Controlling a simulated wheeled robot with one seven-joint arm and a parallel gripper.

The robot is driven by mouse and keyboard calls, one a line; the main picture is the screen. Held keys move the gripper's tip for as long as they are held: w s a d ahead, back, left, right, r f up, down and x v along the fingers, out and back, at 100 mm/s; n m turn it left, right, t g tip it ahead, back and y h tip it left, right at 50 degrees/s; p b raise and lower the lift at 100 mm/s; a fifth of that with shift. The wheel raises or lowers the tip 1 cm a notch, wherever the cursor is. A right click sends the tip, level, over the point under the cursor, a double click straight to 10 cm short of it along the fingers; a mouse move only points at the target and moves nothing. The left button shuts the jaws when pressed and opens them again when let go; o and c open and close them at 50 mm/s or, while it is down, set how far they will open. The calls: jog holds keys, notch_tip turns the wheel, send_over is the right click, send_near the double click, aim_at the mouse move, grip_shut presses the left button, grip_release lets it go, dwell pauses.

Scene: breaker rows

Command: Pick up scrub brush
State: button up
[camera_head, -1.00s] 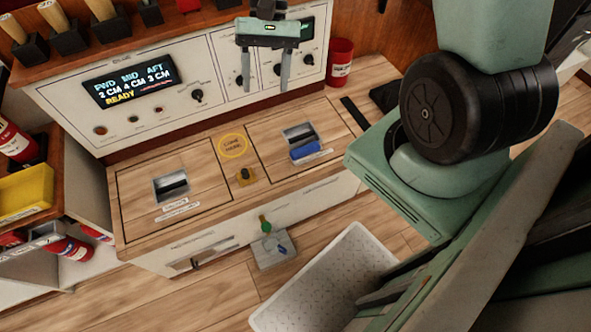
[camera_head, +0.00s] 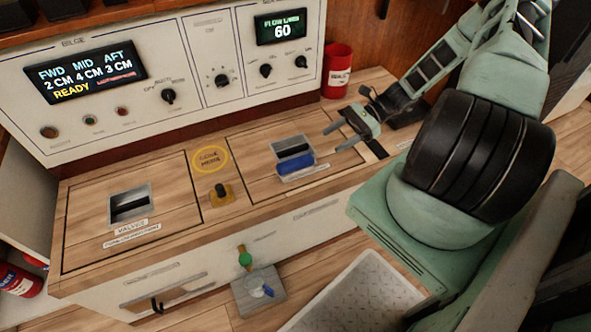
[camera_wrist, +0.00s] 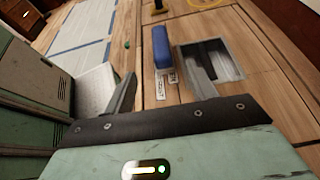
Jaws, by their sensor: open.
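A blue block, which looks like the scrub brush (camera_head: 297,164), lies on the wooden counter along the front edge of the right recessed handle (camera_head: 293,147). In the wrist view the blue brush (camera_wrist: 161,46) stands out beyond my fingertips, beside the grey recess (camera_wrist: 208,62). Its bristles cannot be made out. My gripper (camera_head: 334,139) is open and empty, to the right of the brush and apart from it. Its two fingers point left toward the brush and recess. In the wrist view my fingers (camera_wrist: 158,68) are spread, with the brush between their lines.
The wooden counter (camera_head: 90,215) has a left recessed handle (camera_head: 130,204) and a small black knob (camera_head: 220,191). A control panel (camera_head: 205,70) rises behind. A red can (camera_head: 337,70) stands at the back right. A pale bin (camera_head: 360,300) is below the counter front.

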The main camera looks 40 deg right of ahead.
aim_at(298, 160)
jog(key=b+x, duration=0.1)
jog(key=x, duration=0.7)
jog(key=shift+r+b+x, duration=0.15)
jog(key=shift+b+x, duration=0.35)
jog(key=shift+x, duration=0.95)
jog(key=shift+r+b+x, duration=0.15)
jog(key=shift+b+x, duration=0.3)
jog(key=shift+x, duration=0.95)
jog(key=shift+a, duration=0.1)
jog(key=c, duration=1.1)
